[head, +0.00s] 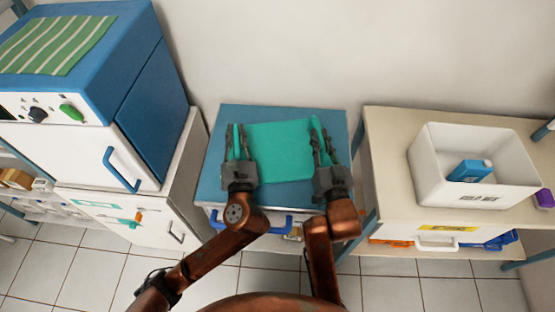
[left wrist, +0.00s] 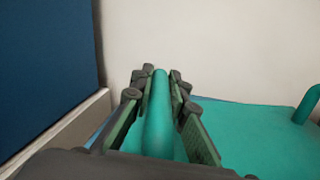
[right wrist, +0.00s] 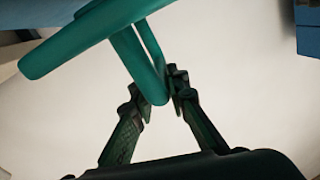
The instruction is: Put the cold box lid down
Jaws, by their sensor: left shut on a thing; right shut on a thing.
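The cold box lid (head: 282,152) is a flat teal panel over the blue top (head: 232,192) of the middle stand. Whether it touches that top or hangs just above it, I cannot tell. My left gripper (head: 238,135) is shut on the lid's left bar, which runs between its fingers in the left wrist view (left wrist: 157,115). My right gripper (head: 321,132) is shut on the lid at its right side. In the right wrist view, a teal bar (right wrist: 135,60) reaches the fingertips. The lid looks roughly level, and the fingers hide parts of both its side bars.
A blue and white appliance (head: 130,95) with a green striped cloth (head: 55,45) stands close on the left. On the right, a beige table (head: 390,150) holds a white bin (head: 430,170) with a blue carton (head: 470,170) inside. A plain wall is behind.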

